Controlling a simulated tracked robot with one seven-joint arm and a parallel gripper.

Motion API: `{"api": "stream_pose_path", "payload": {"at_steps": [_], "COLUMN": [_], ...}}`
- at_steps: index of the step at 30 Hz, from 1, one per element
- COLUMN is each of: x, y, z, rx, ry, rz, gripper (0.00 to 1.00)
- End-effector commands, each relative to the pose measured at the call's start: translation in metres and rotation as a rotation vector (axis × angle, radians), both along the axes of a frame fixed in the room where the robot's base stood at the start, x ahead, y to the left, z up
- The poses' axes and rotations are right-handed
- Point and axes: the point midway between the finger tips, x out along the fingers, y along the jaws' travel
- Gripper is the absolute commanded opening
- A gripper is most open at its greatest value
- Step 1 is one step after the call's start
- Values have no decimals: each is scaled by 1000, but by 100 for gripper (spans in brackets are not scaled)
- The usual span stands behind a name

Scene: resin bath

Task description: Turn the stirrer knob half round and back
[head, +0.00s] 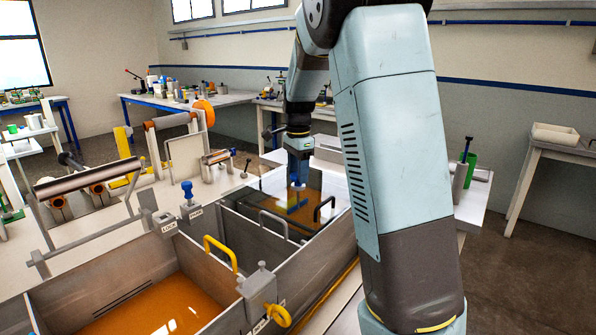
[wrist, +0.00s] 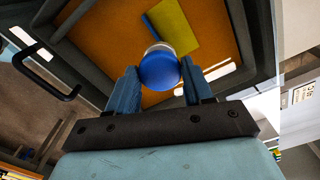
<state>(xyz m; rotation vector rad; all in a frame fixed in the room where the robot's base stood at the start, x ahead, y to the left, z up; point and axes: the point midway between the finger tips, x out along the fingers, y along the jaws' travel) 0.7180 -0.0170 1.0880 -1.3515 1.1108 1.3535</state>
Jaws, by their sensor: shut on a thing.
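A round knob with a blue cap and a whitish side (wrist: 160,68) stands over an orange bath (wrist: 207,70) in the wrist view. My gripper (wrist: 160,80) has its two blue fingers shut on the knob, one on each side. The knob is small there and hard to separate from the fingers. I cannot tell how far the knob is turned.
The near compartment holds orange resin (head: 155,305), with a yellow handle (head: 221,250) on its wall and a yellow handwheel (head: 278,315) nearby. A black handle (wrist: 45,75) lies left of my gripper.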

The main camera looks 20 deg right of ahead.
Motion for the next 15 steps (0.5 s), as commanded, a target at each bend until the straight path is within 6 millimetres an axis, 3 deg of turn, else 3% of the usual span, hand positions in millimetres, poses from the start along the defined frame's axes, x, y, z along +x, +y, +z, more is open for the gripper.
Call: {"api": "stream_pose_path", "payload": {"at_steps": [3, 15], "x": [1, 1], "y": [0, 0], "z": [0, 1], "rx": [0, 0], "ry": [-2, -3], "rz": [0, 89], "gripper": [20, 20]}}
